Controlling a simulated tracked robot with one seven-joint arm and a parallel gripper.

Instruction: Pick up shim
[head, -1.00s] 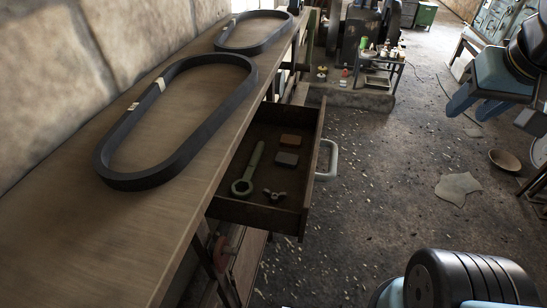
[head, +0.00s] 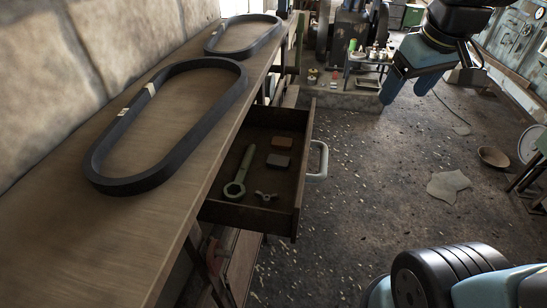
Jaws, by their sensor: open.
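The open drawer (head: 291,190) under the workbench holds a few small things. Two small flat blocks lie towards its back: a reddish-brown one (head: 282,142) and a dark grey one (head: 278,160) just in front of it. Either could be the shim; I cannot tell which. A green ring-ended wrench (head: 239,175) lies to their left, and a small wing nut (head: 265,196) lies nearer the drawer front. My gripper (head: 404,96) is open and empty, with blue fingers pointing down. It hangs in the air to the upper right of the drawer, well apart from it.
Two black belts (head: 100,178) (head: 213,43) lie on the wooden workbench (head: 90,240) to the left. The drawer's pale handle (head: 321,160) sticks out to the right. A small stand (head: 368,62) with bottles is at the back. The floor right of the drawer is mostly clear.

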